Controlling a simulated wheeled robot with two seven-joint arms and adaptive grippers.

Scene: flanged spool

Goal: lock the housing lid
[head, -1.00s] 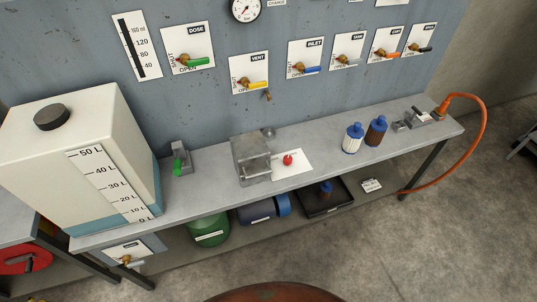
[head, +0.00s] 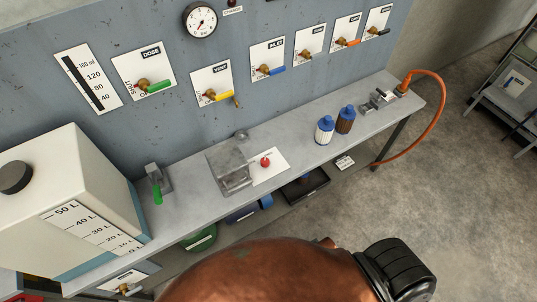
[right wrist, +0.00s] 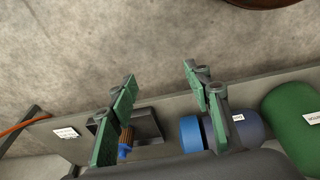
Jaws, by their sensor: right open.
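The grey metal housing (head: 229,166) sits on the bench in the head view, and its top looks covered by the lid. I cannot make out the lid's lock at this size. A red knob (head: 265,162) stands on a white card (head: 278,166) just right of the housing. My right gripper (right wrist: 158,88) shows in the right wrist view with its green-padded fingers wide apart and nothing between them that it grips. It is over the floor side of the bench's lower shelf, and the housing is not in that view. My left gripper is not in view.
The bench (head: 300,140) also carries a white tank (head: 70,190), a green-handled valve (head: 157,185), a white filter (head: 324,130) and a brown filter (head: 345,120). An orange hose (head: 438,110) loops at the right end. A black tray (right wrist: 148,125) sits on the lower shelf.

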